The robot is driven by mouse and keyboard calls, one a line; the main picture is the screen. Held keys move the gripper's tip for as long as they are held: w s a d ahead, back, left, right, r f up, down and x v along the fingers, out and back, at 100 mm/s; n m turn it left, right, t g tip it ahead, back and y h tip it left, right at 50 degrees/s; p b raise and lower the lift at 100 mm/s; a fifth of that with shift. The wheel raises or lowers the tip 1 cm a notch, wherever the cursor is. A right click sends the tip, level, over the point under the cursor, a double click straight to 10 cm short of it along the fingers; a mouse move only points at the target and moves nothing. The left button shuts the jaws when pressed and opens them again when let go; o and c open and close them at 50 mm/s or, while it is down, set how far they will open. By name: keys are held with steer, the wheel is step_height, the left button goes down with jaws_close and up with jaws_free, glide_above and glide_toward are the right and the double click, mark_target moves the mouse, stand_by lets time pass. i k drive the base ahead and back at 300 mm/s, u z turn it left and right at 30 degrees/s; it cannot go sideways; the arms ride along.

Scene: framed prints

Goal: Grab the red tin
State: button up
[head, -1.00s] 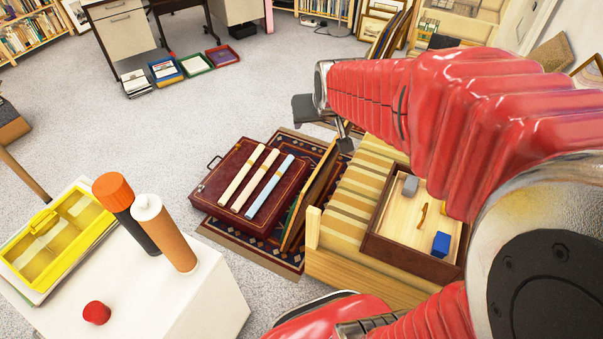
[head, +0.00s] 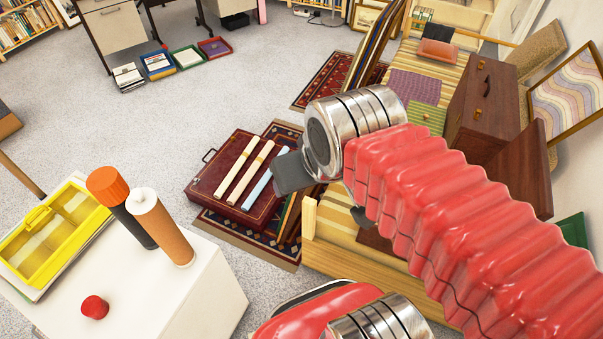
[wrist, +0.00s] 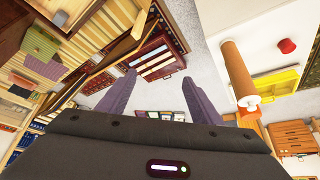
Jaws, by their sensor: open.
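The red tin (head: 95,307) is a small round red piece near the front of a white-topped stand (head: 195,300) at the lower left of the head view. It also shows at the upper right of the wrist view (wrist: 287,46). My gripper (head: 318,200) is in mid-air well to the right of the tin in the head view, partly hidden behind my wrist. In the wrist view its two dark fingers (wrist: 158,80) are spread apart with nothing between them. The tin is well outside the fingers.
An orange-capped dark tube (head: 120,205), a brown tube with a white cap (head: 160,228) and a yellow organiser (head: 50,235) share the stand with the tin. A maroon case (head: 222,170) with several rolls lies on a rug below my gripper.

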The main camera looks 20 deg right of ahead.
mark_target(94, 307)
steer(key=u, duration=2.6)
steer(key=i, duration=0.2)
steer(key=z, duration=0.1)
